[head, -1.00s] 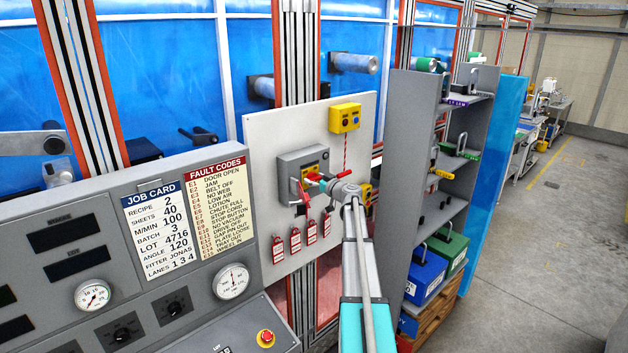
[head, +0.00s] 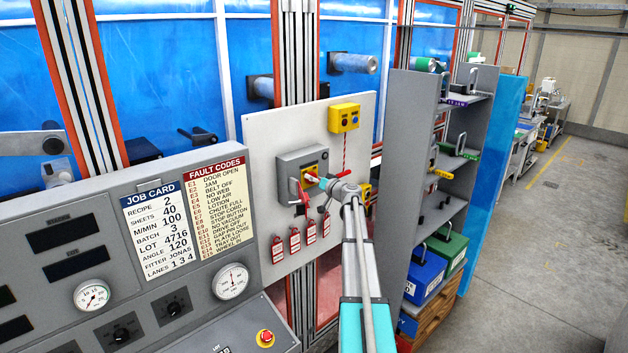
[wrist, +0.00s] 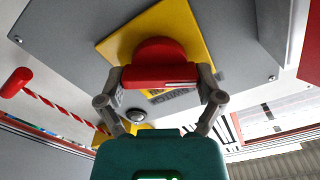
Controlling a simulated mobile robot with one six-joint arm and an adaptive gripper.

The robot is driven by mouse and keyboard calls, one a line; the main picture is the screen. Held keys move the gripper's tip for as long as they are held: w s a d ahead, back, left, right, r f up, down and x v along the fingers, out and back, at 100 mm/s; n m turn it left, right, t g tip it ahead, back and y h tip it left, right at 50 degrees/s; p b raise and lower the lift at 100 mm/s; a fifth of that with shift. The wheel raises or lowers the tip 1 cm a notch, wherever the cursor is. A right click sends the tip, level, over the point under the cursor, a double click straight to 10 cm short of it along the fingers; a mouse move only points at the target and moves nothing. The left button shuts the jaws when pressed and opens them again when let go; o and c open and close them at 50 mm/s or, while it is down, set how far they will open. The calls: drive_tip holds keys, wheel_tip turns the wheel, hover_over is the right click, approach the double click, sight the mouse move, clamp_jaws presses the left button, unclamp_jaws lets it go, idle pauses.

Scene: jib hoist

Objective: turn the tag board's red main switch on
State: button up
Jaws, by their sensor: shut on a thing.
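The tag board (head: 262,140) is a light panel with a grey switch box (head: 292,163) fixed on it. The red main switch (head: 311,177) sits on a yellow plate on that box. In the wrist view the red switch (wrist: 158,75) stands out from the yellow plate (wrist: 113,44). My gripper (wrist: 160,82) is shut on the switch's red handle, one finger on each side. In the head view my gripper (head: 327,183) reaches the front of the box and partly hides the switch. I cannot read the switch's markings.
Several red tags (head: 295,240) hang below the box. A yellow button box (head: 344,118) is above right. A red-and-white cord with a red handle (wrist: 15,82) shows in the wrist view. A grey shelf (head: 405,150) stands right of my arm; the control desk (head: 200,290) is at left.

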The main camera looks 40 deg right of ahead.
drive_tip(key=m, duration=0.6)
drive_tip(key=shift+d+f, duration=0.1)
drive_tip(key=shift+d, duration=0.05)
drive_tip(key=m, duration=0.6)
drive_tip(key=shift+d+f, duration=0.1)
drive_tip(key=shift+m, duration=0.3)
drive_tip(key=o, duration=0.9)
drive_tip(key=shift+c, duration=0.2)
drive_tip(key=shift+s, duration=0.15)
drive_tip(key=s, duration=1.1)
drive_tip(key=shift+s+d, duration=0.35)
drive_tip(key=shift+d, duration=0.05)
drive_tip(key=shift+s, duration=0.1)
